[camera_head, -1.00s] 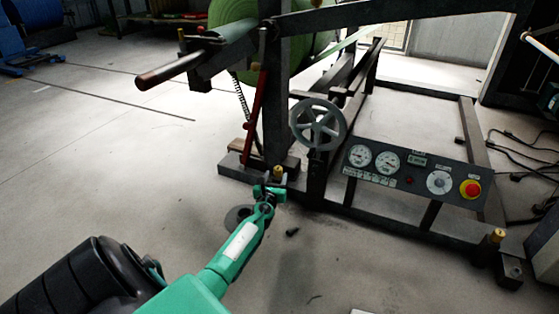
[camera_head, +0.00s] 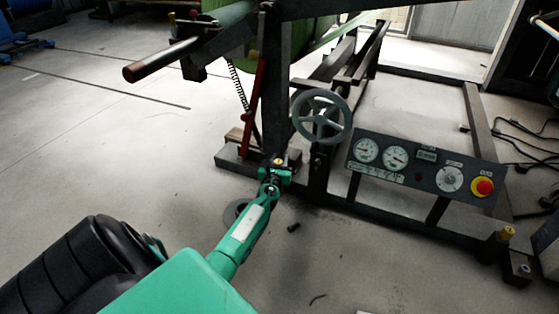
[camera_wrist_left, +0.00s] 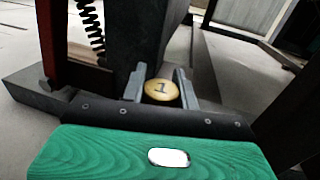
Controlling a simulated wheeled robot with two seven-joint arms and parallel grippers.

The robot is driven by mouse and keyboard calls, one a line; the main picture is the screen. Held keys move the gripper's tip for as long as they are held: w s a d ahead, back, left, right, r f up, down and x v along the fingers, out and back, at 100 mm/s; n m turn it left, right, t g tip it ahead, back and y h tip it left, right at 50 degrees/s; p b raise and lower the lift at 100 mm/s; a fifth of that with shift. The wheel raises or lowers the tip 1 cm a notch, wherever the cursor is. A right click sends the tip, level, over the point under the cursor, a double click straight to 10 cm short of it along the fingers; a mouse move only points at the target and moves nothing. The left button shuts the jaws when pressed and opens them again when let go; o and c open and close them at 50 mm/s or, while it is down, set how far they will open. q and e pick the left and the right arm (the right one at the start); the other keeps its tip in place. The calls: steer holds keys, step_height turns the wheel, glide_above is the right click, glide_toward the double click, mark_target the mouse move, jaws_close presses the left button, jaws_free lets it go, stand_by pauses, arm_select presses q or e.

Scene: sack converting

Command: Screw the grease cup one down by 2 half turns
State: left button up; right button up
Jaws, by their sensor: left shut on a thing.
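Grease cup one is a small brass cup (camera_head: 279,162) on the foot of the machine's upright post. In the left wrist view its round top (camera_wrist_left: 161,90) shows a "1" and sits between the two grey fingers. My left gripper (camera_head: 277,169), green, reaches it from the front and is shut on the cup. The lower part of the cup is hidden behind the gripper body. My right gripper is not in view.
A grey handwheel (camera_head: 321,117) stands right of the post, close to the gripper. A panel (camera_head: 424,168) with gauges and a red button (camera_head: 484,187) is further right. Another brass cup (camera_head: 506,233) sits at the frame's right corner. Open floor lies at left.

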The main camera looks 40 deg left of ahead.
arm_select(q)
steer(key=shift+m+t+h, duration=0.4)
steer(key=shift+m+h, duration=0.3)
steer(key=shift+h, duration=0.1)
steer(key=shift+d+m+t+h+b, duration=0.15)
steer(key=shift+m+t+h+b, duration=0.25)
steer(key=shift+m+h, duration=0.85)
steer(key=shift+w+d+r+m+t+h, duration=0.1)
steer(key=shift+m+h, duration=0.55)
steer(key=shift+h, duration=0.65)
steer(key=shift+d+m+t+h, duration=0.15)
steer(key=shift+m+h, duration=0.5)
steer(key=shift+h, duration=0.6)
steer(key=shift+w+d+r+m+t+h, duration=0.1)
steer(key=shift+m+h, duration=0.55)
steer(key=shift+h, duration=0.65)
steer(key=m+h, duration=0.1)
steer(key=m+g+h, duration=0.1)
steer(key=h, duration=0.1)
steer(key=m+h, duration=0.1)
steer(key=shift+s+d+f+g+h, duration=0.1)
steer(key=shift+d+g+h, duration=0.15)
steer(key=shift+d+h, duration=0.05)
steer(key=shift+s+d+m+g+h, duration=0.1)
steer(key=shift+d+m+g+h, duration=0.05)
steer(key=shift+m+g+h, duration=0.75)
steer(key=shift+s+d+m+g+h, duration=0.1)
steer(key=shift+m+g+h, duration=0.3)
steer(key=shift+m+h, duration=0.55)
steer(key=shift+h, duration=0.45)
